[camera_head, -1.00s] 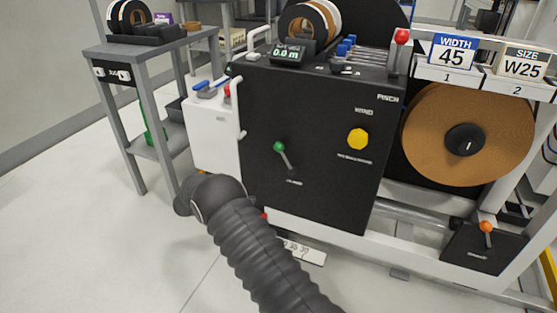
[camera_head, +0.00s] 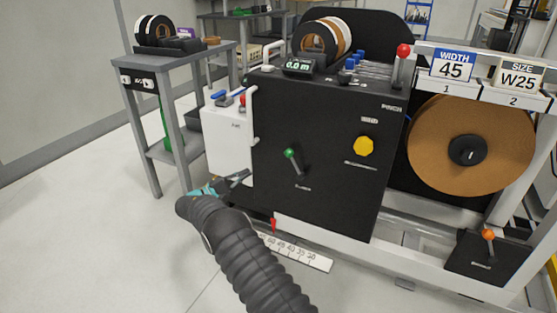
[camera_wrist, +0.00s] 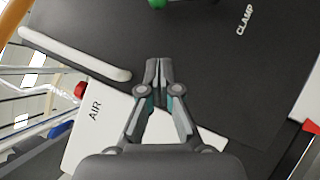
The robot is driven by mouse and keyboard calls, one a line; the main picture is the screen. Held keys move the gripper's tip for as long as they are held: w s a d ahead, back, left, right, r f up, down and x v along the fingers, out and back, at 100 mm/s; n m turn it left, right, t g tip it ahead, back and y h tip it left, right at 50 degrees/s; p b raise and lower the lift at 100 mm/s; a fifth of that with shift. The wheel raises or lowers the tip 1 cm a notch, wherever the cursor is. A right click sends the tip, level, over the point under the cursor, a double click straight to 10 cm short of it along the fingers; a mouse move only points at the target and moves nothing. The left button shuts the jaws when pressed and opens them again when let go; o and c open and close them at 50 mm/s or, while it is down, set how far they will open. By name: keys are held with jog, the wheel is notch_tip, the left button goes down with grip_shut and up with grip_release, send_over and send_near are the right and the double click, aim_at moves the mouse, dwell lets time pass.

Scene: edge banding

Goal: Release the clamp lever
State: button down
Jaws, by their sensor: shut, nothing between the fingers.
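The clamp lever (camera_head: 293,161) has a green knob and a dark handle on the machine's black front panel. The knob is at its upper left end and the handle slopes down to the right. In the wrist view only part of the green knob (camera_wrist: 156,3) shows at the top edge, with the printed word CLAMP (camera_wrist: 244,18) to its right. My gripper (camera_wrist: 158,62) is shut and empty, in front of the panel and apart from the lever. In the head view my gripper (camera_head: 242,176) is left of and slightly below the lever, partly hidden by my arm.
A white AIR box (camera_head: 228,140) with blue and red controls is beside the panel's left edge, close to my gripper. A pale rail (camera_wrist: 75,53) runs along that edge. A yellow knob (camera_head: 363,146) is right of the lever. A ruler (camera_head: 300,252) lies low in front.

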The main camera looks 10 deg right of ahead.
aim_at(295, 165)
jog(key=shift+d, duration=0.1)
jog(key=x, duration=0.4)
jog(key=s+p+x, duration=0.1)
jog(key=x, duration=0.3)
jog(key=s+r+p+x, duration=0.1)
jog(key=x, duration=0.3)
jog(key=shift+s+d+r, duration=0.1)
jog(key=shift+s+d, duration=0.05)
jog(key=shift+d, duration=0.35)
jog(key=shift+d, duration=0.25)
